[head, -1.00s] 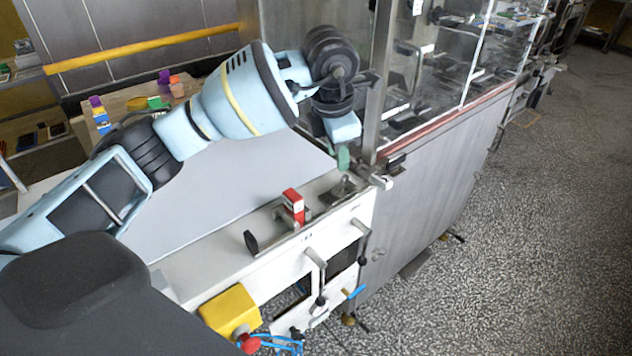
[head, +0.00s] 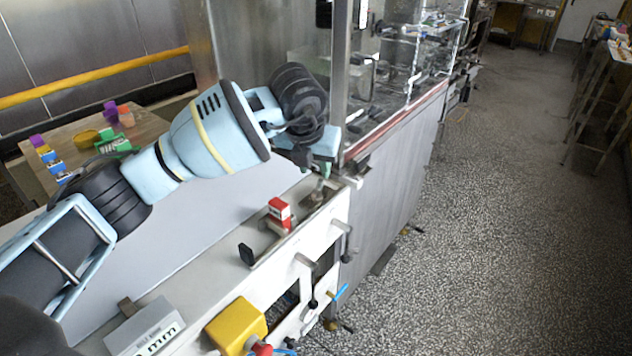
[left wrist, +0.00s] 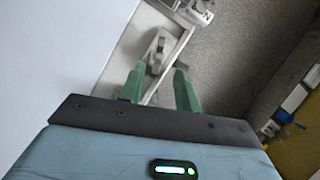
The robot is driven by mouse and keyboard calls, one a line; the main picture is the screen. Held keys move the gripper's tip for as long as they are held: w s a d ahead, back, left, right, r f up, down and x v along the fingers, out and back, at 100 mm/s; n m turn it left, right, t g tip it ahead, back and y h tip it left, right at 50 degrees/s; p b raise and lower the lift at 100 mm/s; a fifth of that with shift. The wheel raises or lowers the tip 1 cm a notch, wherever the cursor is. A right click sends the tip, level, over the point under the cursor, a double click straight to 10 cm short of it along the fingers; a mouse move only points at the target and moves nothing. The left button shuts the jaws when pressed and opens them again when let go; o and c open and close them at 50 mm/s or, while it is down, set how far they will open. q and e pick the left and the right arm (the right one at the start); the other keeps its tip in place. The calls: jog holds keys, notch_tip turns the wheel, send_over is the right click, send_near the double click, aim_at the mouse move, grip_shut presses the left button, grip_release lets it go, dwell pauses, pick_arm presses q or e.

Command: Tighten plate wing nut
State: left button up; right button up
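My left gripper (head: 322,172) reaches over the far end of the white machine edge, with its green fingers pointing down. In the left wrist view the two green fingers (left wrist: 160,70) stand apart, with nothing held between them. A small grey metal fitting (left wrist: 158,48), which looks like the plate wing nut, lies just beyond the fingertips on a light plate (left wrist: 148,27). In the head view this fitting (head: 316,196) is directly below the fingers and partly hidden. I cannot tell whether the fingers touch it. My right gripper is in neither view.
A red and white block (head: 279,213) and a black knob (head: 246,254) sit along the machine edge nearer me. A glazed metal housing (head: 400,90) stands right beyond the gripper. A yellow box (head: 236,322) with a red button is at the front.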

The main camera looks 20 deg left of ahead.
aim_at(317, 185)
pick_arm(q)
jog(key=shift+x, duration=3.2)
jog(key=shift+a, duration=0.1)
jog(key=shift+c, duration=0.4)
grip_shut()
